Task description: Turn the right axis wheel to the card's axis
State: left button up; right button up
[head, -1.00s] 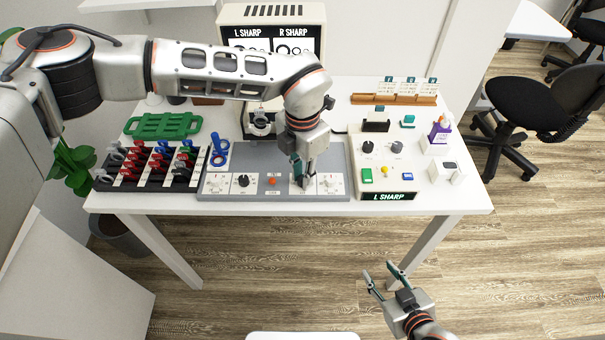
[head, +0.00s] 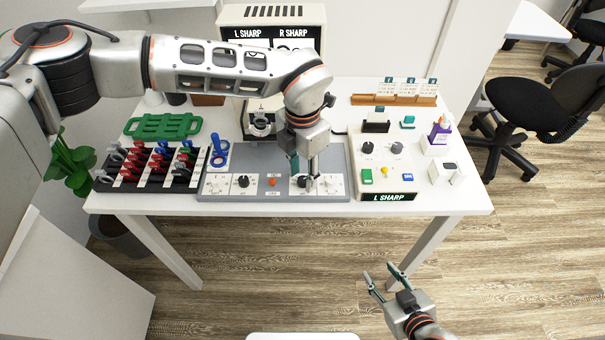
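The right axis wheel (head: 303,182) is a dark knob on a white plate at the right of the grey panel (head: 272,155). A similar left dark wheel (head: 243,181) sits on the same panel. My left gripper (head: 304,174) is just over the right wheel, its fingers apart and pointing down; touch cannot be told. The wheel's setting is too small to read. White cards (head: 408,87) stand in a wooden rack at the back right; their print is unreadable. My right gripper (head: 382,279) is open and empty in front of the table.
The white console (head: 428,172) right of the panel has knobs, coloured buttons and an "L SHARP" display. A lens tray (head: 185,182), blue rings (head: 219,150) and a green frame (head: 163,126) are at the left.

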aim_at(302, 180)
pick_arm(q)
notch_tip(302, 180, up, 11)
dwell(0.4)
dwell(0.4)
